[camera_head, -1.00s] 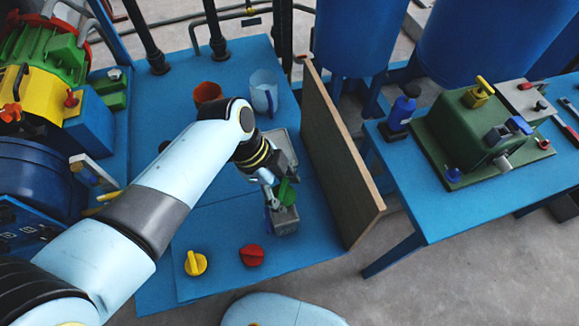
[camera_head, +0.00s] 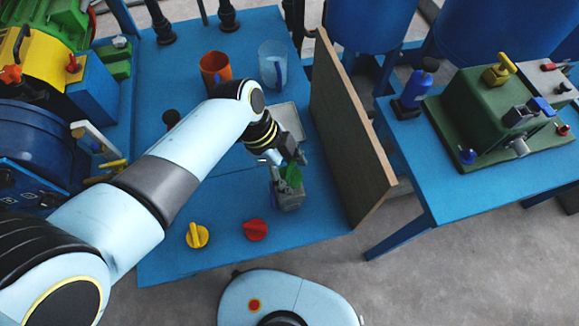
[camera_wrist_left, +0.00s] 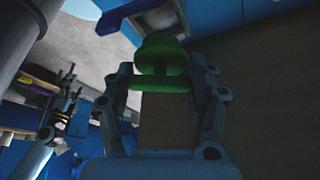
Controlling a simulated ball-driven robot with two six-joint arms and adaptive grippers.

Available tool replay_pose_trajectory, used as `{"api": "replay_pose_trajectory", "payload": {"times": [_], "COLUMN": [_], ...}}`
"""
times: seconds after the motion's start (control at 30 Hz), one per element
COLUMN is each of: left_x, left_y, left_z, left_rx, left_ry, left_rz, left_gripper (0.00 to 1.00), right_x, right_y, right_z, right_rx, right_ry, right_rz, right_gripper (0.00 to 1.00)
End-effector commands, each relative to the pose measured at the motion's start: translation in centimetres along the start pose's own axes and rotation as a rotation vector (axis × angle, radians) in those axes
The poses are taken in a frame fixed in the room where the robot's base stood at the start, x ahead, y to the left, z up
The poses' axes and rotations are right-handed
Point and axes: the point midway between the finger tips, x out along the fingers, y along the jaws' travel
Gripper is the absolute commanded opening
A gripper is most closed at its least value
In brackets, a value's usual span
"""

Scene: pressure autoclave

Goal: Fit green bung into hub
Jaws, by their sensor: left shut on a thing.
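My left gripper (camera_head: 290,162) is shut on the green bung (camera_head: 291,178). In the left wrist view the bung (camera_wrist_left: 160,58) sits between the two fingers (camera_wrist_left: 165,85). In the head view the bung is right at the top of a small grey block (camera_head: 288,199) on the blue table, which looks like the hub. I cannot tell whether the bung is in it or just above it. The block's top is partly hidden by the bung and fingers. What looks like my right gripper (camera_wrist_left: 62,108) shows small and dark at the left of the wrist view; its jaws are unclear.
A tall brown board (camera_head: 345,130) stands close to the right of the gripper. A yellow knob (camera_head: 197,236) and a red knob (camera_head: 256,230) lie in front. An orange cup (camera_head: 214,68), a clear mug (camera_head: 272,62) and a pale tray (camera_head: 288,118) are behind.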

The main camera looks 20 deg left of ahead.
Motion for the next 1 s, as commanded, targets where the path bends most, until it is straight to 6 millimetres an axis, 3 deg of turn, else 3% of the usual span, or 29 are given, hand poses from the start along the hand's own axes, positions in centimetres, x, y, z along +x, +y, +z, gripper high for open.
{"api": "replay_pose_trajectory", "payload": {"times": [0.2, 1.0], "left_x": [1.46, 1.39], "left_y": [0.02, 0.02], "left_z": [0.61, 0.59], "left_rx": [0.0, 0.0], "left_ry": [0.0, 0.0], "left_rz": [0.001, 0.0], "left_gripper": [0.19, 0.19], "right_x": [1.2, 0.76], "right_y": [-0.2, -0.19], "right_z": [1.04, 0.81], "right_rx": [0.0, 0.0], "right_ry": [-0.014, -0.011], "right_rz": [-0.001, -0.001], "right_gripper": [0.79, 0.79]}}
